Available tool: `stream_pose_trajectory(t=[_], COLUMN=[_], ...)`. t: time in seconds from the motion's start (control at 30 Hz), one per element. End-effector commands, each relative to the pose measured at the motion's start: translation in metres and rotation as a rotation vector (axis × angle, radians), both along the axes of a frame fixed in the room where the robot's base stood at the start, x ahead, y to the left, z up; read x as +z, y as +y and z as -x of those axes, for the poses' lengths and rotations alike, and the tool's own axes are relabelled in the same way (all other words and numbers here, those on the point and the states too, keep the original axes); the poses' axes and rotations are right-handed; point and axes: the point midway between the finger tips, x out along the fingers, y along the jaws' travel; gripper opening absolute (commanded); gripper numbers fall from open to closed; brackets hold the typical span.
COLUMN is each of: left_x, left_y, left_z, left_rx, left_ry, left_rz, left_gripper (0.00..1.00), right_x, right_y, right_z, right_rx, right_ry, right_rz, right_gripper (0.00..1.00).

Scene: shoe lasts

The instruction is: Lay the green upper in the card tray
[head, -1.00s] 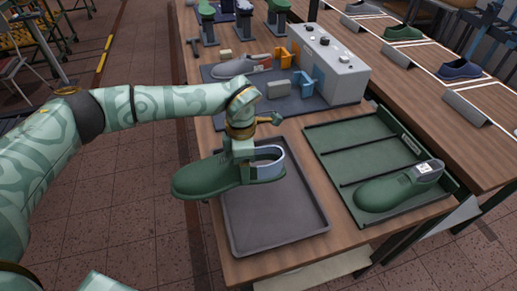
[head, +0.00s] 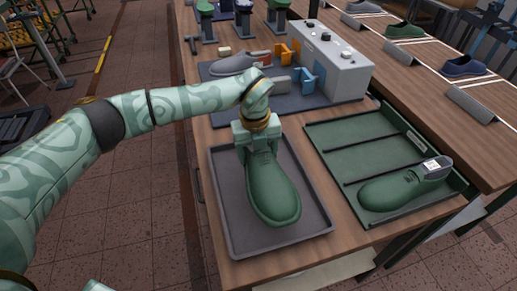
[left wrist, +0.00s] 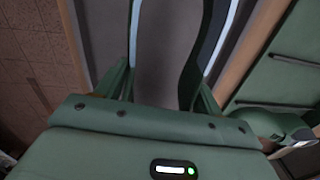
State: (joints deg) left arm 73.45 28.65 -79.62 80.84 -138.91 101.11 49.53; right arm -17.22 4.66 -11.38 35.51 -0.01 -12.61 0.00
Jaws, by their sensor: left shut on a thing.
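The green upper (head: 272,190) is over the shallow grey tray (head: 229,222), toe pointing toward the tray's near edge. My left gripper (head: 258,140) is shut on it at the heel end. I cannot tell whether its sole touches the tray floor. I cannot tell for certain which tray is the card tray. My right gripper is not in view.
A green divided tray (head: 345,137) to the right holds another green shoe (head: 392,189) with a grey, white-tagged top. Behind are a grey shoe (head: 238,63), a grey control box (head: 342,68) and blue and orange blocks. A rack with several shoes stands at the far right.

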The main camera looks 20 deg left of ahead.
Motion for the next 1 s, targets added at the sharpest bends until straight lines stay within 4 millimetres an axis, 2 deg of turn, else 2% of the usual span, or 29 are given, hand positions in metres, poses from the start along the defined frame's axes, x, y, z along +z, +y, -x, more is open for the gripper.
stream_pose_trajectory(t=[0.27,0.8,1.0], left_x=[-0.012,-0.056,-0.066], left_y=[0.0,0.001,0.002], left_z=[-0.001,-0.003,-0.003], left_rx=[-0.001,-0.001,-0.001], left_ry=[0.0,0.007,0.008], left_rz=[-0.001,-0.008,-0.01], left_gripper=[0.43,0.43,0.43], right_x=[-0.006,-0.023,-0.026], right_y=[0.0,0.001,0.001], right_z=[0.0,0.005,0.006], right_rx=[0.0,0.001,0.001], right_ry=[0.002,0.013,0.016], right_rz=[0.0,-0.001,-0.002], right_gripper=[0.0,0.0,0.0])
